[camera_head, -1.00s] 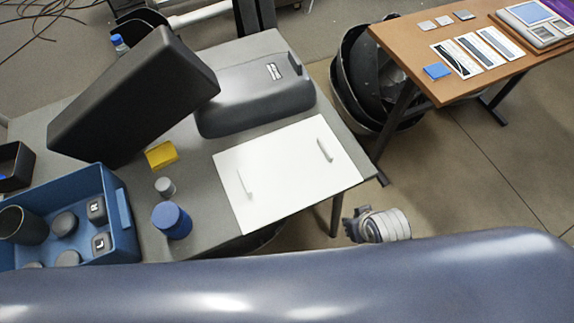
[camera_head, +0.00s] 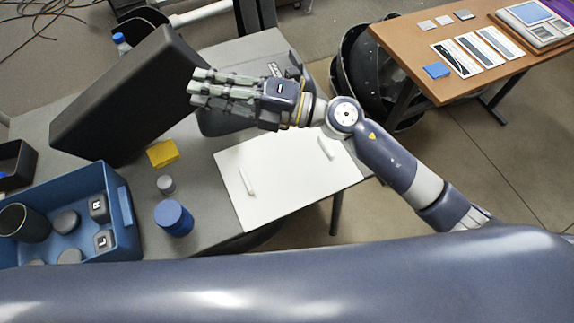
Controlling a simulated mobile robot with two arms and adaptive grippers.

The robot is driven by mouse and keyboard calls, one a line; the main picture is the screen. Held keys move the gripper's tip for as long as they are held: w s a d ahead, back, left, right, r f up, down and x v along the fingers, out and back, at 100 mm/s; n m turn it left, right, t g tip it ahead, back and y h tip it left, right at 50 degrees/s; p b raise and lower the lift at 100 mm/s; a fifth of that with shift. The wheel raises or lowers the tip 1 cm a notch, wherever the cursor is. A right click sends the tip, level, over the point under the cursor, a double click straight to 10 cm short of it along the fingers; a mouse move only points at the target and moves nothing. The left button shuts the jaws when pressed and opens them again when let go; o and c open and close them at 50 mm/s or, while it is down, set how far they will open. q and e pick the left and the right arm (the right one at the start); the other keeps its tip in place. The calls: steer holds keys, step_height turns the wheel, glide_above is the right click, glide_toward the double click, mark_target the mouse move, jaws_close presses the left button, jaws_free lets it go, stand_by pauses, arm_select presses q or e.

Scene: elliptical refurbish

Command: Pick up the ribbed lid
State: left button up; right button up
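A small grey ribbed-looking cap (camera_head: 166,184) stands on the grey table, behind a blue round container (camera_head: 173,217). Both are too small to tell for sure which one is the ribbed lid. My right gripper (camera_head: 198,89) reaches in from the right above the table, over the dark grey casing. Its fingers are extended to the left, open and empty, well behind and apart from the cap in the picture. My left gripper is not in view.
A large black slab (camera_head: 130,100) stands tilted at the left. A yellow block (camera_head: 162,153), a white board with two handles (camera_head: 285,185) and a dark grey casing (camera_head: 222,122) are on the table. A blue bin (camera_head: 122,215) holds several dark pieces. A brown table (camera_head: 455,90) stands right.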

step_height(320, 180, down, 5)
steer(key=s+n+g+h, duration=0.2)
steer(key=n+g, duration=0.2)
steer(key=n+g+h, duration=0.1)
steer(key=n+h, duration=0.1)
steer(key=h, duration=1.5)
glide_above(328, 147)
steer(key=f, duration=0.9)
steer(key=f+p, duration=0.1)
steer(key=f, duration=0.9)
steer(key=shift+s+d+f, duration=0.2)
steer(key=shift+f, duration=0.05)
steer(key=shift+w+a+f+p, duration=0.1)
steer(key=shift+f+p, duration=0.3)
steer(key=shift+f, duration=1.15)
steer(key=shift+a+f+p, duration=0.1)
steer(key=shift+f+p, duration=0.3)
steer(key=shift+f, duration=1.1)
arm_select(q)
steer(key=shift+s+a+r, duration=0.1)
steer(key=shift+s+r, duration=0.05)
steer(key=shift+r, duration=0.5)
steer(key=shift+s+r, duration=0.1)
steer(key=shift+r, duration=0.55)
arm_select(e)
steer(key=shift+r, duration=0.1)
jaws_close()
